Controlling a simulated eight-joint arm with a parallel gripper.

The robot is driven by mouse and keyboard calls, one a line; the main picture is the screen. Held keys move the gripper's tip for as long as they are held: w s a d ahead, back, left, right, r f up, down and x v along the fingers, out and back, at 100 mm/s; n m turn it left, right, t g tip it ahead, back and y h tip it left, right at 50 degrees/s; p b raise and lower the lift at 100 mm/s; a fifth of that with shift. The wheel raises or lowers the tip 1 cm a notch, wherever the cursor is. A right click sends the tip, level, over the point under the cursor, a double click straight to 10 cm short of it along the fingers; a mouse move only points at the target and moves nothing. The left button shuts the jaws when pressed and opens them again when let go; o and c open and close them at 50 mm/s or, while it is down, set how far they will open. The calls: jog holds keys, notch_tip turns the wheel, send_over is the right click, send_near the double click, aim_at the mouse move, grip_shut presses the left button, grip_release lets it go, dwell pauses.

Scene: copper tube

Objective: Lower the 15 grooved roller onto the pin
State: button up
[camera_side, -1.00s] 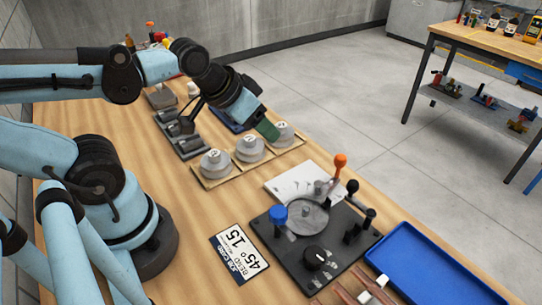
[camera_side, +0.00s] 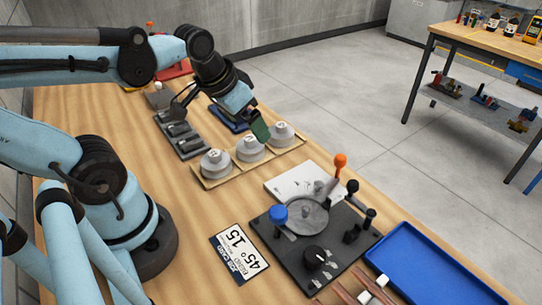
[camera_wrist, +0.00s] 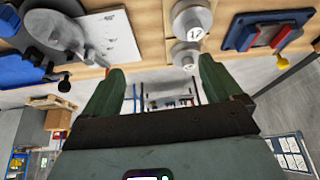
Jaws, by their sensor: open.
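Three grey grooved rollers stand in a wooden tray (camera_side: 228,178): a left one (camera_side: 215,163), a middle one (camera_side: 250,148) and a right one (camera_side: 281,133). Their side-view numbers are too small to read. The wrist view shows one roller marked 17 (camera_wrist: 193,22) and another roller (camera_wrist: 186,55). My gripper (camera_side: 262,134) is above the tray, near the middle and right rollers. Its green fingers are apart and empty in the wrist view (camera_wrist: 162,80). The black bending fixture (camera_side: 290,255) carries a round grey disc (camera_side: 304,215) with a small post; which part is the pin is unclear.
A card reading 45° 15 (camera_side: 238,252) lies left of the fixture. A white sheet (camera_side: 292,182) lies behind it, and a blue tray (camera_side: 430,265) is at right. Levers and knobs rise from the fixture.

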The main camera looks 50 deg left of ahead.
aim_at(214, 153)
jog(key=s+a+n+g, duration=0.2)
jog(key=s+a+g, duration=0.3)
jog(key=a, duration=0.2)
jog(key=shift+h, duration=0.3)
notch_tip(214, 153, down, 6)
jog(key=shift+w+a+f, duration=0.1)
jog(key=shift+w+f, duration=0.05)
jog(key=shift+f, duration=0.05)
jog(key=shift+s+d+f, duration=0.1)
jog(key=shift+d+f, duration=0.05)
jog(key=shift+f, duration=1.35)
jog(key=shift+s+d+f, duration=0.1)
jog(key=shift+f, duration=1.35)
jog(key=c, duration=1.3)
